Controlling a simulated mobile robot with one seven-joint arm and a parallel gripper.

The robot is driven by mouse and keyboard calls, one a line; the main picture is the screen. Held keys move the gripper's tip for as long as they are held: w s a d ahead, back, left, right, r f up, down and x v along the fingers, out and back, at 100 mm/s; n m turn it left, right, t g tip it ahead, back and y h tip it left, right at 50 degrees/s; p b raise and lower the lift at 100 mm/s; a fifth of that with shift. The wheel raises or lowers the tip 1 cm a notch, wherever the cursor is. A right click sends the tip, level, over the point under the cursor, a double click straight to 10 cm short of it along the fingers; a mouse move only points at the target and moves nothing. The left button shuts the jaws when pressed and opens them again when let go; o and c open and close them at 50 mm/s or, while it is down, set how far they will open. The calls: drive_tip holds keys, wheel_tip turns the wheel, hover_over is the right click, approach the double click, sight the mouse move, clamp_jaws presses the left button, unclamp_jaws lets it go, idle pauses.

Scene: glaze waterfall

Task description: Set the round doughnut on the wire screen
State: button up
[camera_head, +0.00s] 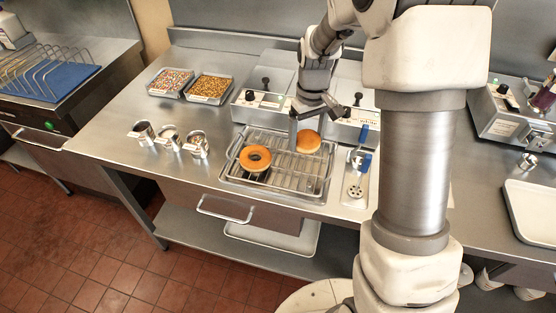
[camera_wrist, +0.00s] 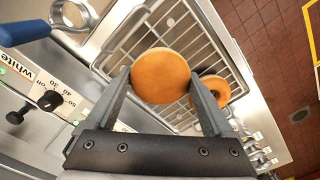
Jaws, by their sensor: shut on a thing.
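The round doughnut (camera_head: 308,142), golden brown with no hole, is at the back right part of the wire screen (camera_head: 300,184). My gripper (camera_head: 307,134) comes down from above and is shut on it. In the wrist view the round doughnut (camera_wrist: 160,76) sits between the two fingers of my gripper (camera_wrist: 160,82), with the bars of the wire screen (camera_wrist: 186,32) behind it. I cannot tell whether its underside touches the bars. A ring doughnut (camera_head: 255,158) lies on the left of the screen. In the wrist view the ring doughnut (camera_wrist: 214,86) is partly hidden by a finger.
Control boxes (camera_head: 262,106) stand behind the screen. A blue-handled ladle (camera_head: 357,158) is to its right. Several small metal cups (camera_head: 168,136) and two topping trays (camera_head: 210,88) are to the left. The screen's front right part is bare.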

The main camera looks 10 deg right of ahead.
sight(301, 161)
drive_tip(key=shift+w+a+r+n+b, duration=0.15)
drive_tip(key=shift+w+r+n+b, duration=0.2)
drive_tip(key=shift+w+r+n, duration=0.45)
wheel_tip(301, 161, down, 9)
drive_tip(key=shift+w+f, duration=0.1)
drive_tip(key=shift+f, duration=0.1)
drive_tip(key=shift+f, duration=0.1)
drive_tip(key=shift+f, duration=0.15)
drive_tip(key=o, duration=1.1)
